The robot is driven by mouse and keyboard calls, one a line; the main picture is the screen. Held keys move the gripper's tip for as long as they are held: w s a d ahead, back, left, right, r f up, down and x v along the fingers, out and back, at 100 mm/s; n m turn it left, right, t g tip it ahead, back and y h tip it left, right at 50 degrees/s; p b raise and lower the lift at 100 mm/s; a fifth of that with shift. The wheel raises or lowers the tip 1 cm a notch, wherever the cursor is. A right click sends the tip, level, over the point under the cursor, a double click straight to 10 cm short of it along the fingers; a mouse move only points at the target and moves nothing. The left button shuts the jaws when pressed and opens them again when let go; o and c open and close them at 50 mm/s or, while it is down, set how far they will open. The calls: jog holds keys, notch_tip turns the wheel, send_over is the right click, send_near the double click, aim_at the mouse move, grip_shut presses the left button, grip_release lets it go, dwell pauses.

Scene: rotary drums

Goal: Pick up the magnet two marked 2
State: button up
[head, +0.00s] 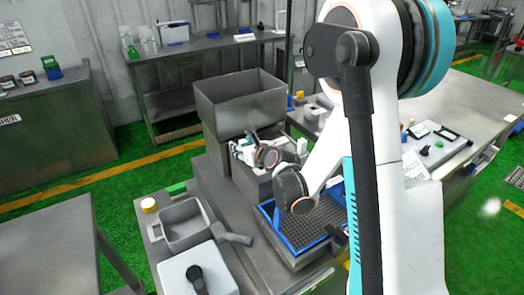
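In the head view, my white and black arm reaches down from the upper right over the work benches. Its far end, seemingly my gripper (241,151), is in front of the large grey open bin (240,105). It is small and partly covered by my wrist joints, so its fingers and any held thing cannot be made out. I cannot pick out a magnet marked 2; no such marking is legible.
A blue-edged tray with a dark grid (305,232) lies below my wrist. A long bench (455,115) with small items is at the right.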

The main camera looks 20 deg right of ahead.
grip_shut()
jog(key=shift+r, duration=0.1)
